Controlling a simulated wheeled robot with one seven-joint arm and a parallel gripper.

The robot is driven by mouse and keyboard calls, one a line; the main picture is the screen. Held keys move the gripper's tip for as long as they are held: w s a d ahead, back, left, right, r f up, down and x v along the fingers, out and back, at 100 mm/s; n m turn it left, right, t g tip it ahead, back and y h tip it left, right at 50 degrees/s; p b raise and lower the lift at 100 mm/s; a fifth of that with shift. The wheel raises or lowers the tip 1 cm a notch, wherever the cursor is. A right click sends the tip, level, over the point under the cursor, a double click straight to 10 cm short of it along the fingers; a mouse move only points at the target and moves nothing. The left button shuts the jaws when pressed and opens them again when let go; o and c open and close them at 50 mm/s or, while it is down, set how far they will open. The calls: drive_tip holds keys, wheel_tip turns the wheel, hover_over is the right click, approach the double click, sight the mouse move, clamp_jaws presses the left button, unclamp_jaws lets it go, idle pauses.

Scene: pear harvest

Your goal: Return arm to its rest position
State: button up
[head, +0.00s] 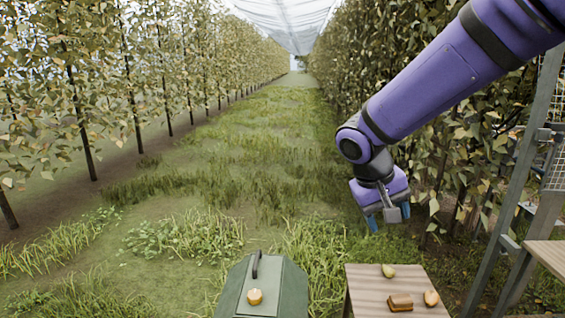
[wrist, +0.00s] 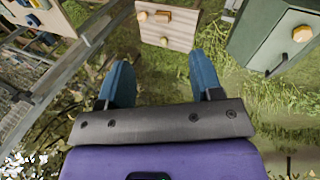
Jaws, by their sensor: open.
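My purple arm reaches in from the upper right of the head view. My gripper (head: 390,222) hangs from its end, pointing down, above and behind the small wooden table. In the wrist view my gripper (wrist: 162,82) shows two blue fingers spread apart with nothing between them. It touches nothing that I can see.
A wooden table (head: 365,290) holds a green pear (head: 388,271), a brown block-like item (head: 401,302) and an orange-tan piece (head: 431,298). Left of it, a green box (head: 292,290) bears a yellow piece (head: 254,297). A metal frame (head: 515,190) stands at right. The grass aisle is open.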

drive_tip(key=s+d+r+t+y, duration=0.1)
drive_tip(key=s+d+r, duration=0.2)
drive_tip(key=s, duration=0.3)
drive_tip(key=s+d+r+t+y, duration=0.2)
drive_tip(key=s+d+r, duration=0.1)
drive_tip(key=s, duration=0.4)
drive_tip(key=s+d+r+m+t+y, duration=0.1)
drive_tip(key=s+d+r, duration=0.2)
drive_tip(key=s, duration=0.4)
drive_tip(key=shift+d+r+y, duration=0.3)
drive_tip(key=shift+d+r, duration=0.05)
drive_tip(key=shift+r, duration=0.2)
idle(0.7)
